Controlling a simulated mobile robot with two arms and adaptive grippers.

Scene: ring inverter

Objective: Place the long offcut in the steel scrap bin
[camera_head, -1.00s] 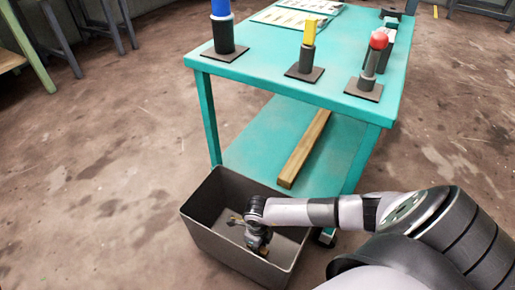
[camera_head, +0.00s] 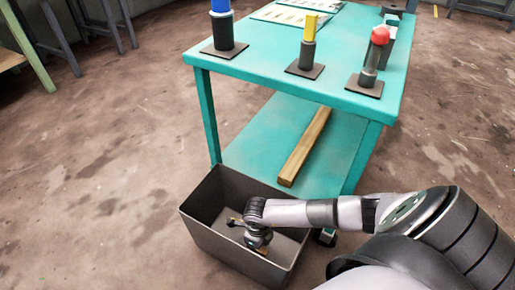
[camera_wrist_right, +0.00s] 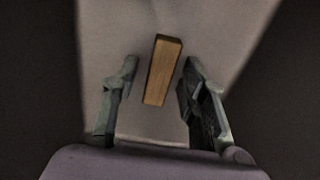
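The long wooden beam (camera_head: 306,147) lies on the cart's lower shelf in the head view. An open dark grey bin (camera_head: 222,242) stands on the floor in front of the cart. My right gripper (camera_wrist_right: 160,65) is inside the bin, pointing down, its fingers spread. In the right wrist view a wooden block (camera_wrist_right: 163,72) shows between and beyond the fingertips against a pale surface, with gaps on both sides. In the head view my wrist mostly hides that block and the fingers. My left gripper is not in view.
The teal cart (camera_head: 268,72) stands behind the bin. Its top carries a blue-topped post (camera_head: 222,30), a yellow-topped post (camera_head: 308,45) and a red-topped post (camera_head: 373,60) on square bases. Open floor (camera_head: 95,190) lies to the left.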

